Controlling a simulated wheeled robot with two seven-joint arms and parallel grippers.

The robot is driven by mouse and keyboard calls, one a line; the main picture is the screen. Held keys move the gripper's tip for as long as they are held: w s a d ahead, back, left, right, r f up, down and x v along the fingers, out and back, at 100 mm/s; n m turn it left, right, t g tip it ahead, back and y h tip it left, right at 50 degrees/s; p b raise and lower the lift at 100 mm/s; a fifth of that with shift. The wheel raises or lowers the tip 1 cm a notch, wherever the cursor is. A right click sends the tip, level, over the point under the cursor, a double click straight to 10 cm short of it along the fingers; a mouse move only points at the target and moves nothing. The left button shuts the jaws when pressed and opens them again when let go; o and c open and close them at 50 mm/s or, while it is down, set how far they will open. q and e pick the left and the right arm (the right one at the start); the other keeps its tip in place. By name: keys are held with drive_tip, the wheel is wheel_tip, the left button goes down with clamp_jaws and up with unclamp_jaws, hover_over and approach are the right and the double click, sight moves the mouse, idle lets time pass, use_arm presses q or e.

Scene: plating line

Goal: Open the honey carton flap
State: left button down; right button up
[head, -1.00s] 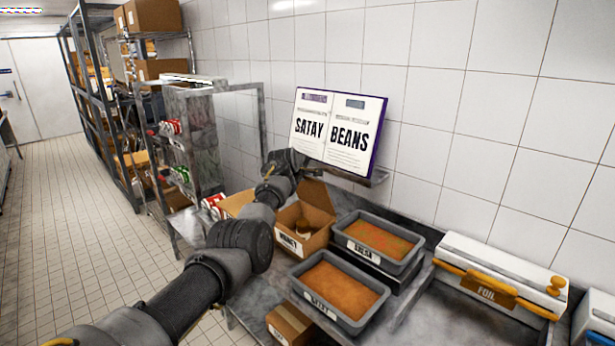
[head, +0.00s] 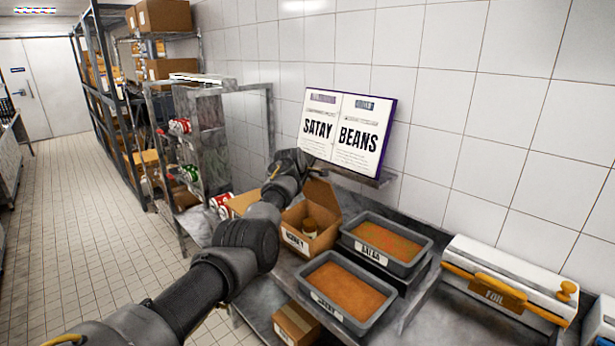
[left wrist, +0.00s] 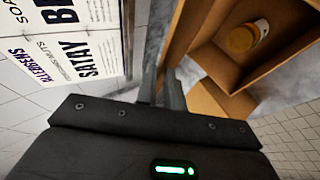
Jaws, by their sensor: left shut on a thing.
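The honey carton (head: 297,241) is a brown cardboard box with a label on its front, on the steel counter. Its top is open and a jar with a yellowish lid (head: 309,226) shows inside. A raised flap (head: 321,197) stands up at its back. In the left wrist view the carton (left wrist: 205,50) is at upper right with the jar lid (left wrist: 241,38) in it. My left gripper (left wrist: 161,82) is shut at the edge of a carton flap (left wrist: 180,42). In the head view the fingertips are hidden behind my wrist. My right gripper is out of view.
Two grey tubs of orange-brown food (head: 345,290) (head: 386,241) stand right of the carton. A foil box (head: 510,275) is further right. An open book (head: 345,131) stands against the tiled wall behind. A small closed carton (head: 296,323) lies below, in front.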

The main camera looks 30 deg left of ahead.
use_arm(q)
drive_tip(key=c, duration=1.6)
unclamp_jaws()
drive_tip(key=shift+r, duration=0.25)
drive_tip(key=shift+c, duration=0.2)
drive_tip(key=shift+s+d, duration=0.1)
drive_tip(key=shift+s, duration=0.05)
drive_tip(key=shift+b+v, duration=2.3)
drive_tip(key=shift+v, duration=3.1)
